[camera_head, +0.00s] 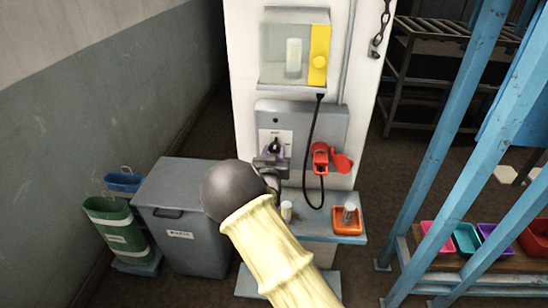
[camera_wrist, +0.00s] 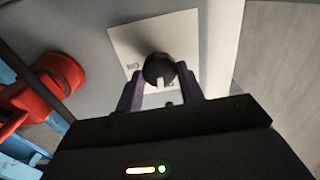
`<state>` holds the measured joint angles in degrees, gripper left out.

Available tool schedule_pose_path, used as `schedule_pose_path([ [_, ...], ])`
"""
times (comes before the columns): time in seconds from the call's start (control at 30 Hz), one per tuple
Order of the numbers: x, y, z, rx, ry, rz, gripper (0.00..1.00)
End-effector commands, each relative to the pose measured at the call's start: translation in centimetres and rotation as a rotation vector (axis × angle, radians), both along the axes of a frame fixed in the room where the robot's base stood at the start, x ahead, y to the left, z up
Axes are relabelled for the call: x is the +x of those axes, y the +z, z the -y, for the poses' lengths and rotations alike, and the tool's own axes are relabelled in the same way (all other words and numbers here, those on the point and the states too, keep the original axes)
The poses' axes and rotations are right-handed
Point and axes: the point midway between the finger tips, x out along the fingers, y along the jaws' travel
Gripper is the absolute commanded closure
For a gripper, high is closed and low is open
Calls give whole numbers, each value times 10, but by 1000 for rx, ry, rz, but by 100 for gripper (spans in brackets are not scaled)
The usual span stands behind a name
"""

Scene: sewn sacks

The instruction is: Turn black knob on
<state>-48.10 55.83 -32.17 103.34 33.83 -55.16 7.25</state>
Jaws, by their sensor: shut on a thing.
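The black knob (camera_wrist: 158,70) sits on a pale label plate (camera_wrist: 175,32) on the grey panel. In the head view the knob (camera_head: 275,146) shows small on the panel, just above my gripper. My gripper (camera_wrist: 160,85) reaches the panel with its purple-grey fingers on either side of the knob, shut on it. In the head view my gripper (camera_head: 272,158) is partly hidden by my wrist and arm. A white pointer mark shows on the knob's lower side in the wrist view.
A red socket with an open cap (camera_head: 321,158) and a black cable are right of the knob. A clear box with a yellow side (camera_head: 319,55) is above. A blue shelf (camera_head: 322,229) below carries an orange tray (camera_head: 349,228). Grey bin (camera_head: 185,222) stands left; blue posts stand right.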

Motion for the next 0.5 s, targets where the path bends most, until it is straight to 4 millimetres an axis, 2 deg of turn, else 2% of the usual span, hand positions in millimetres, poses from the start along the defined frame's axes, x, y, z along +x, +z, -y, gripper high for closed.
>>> schedule_pose_path([
  [0.03, 0, -5, 0, 32, -1, 2, 85],
  [0.5, 0, -9, 2, 405, -1, 16, 85],
])
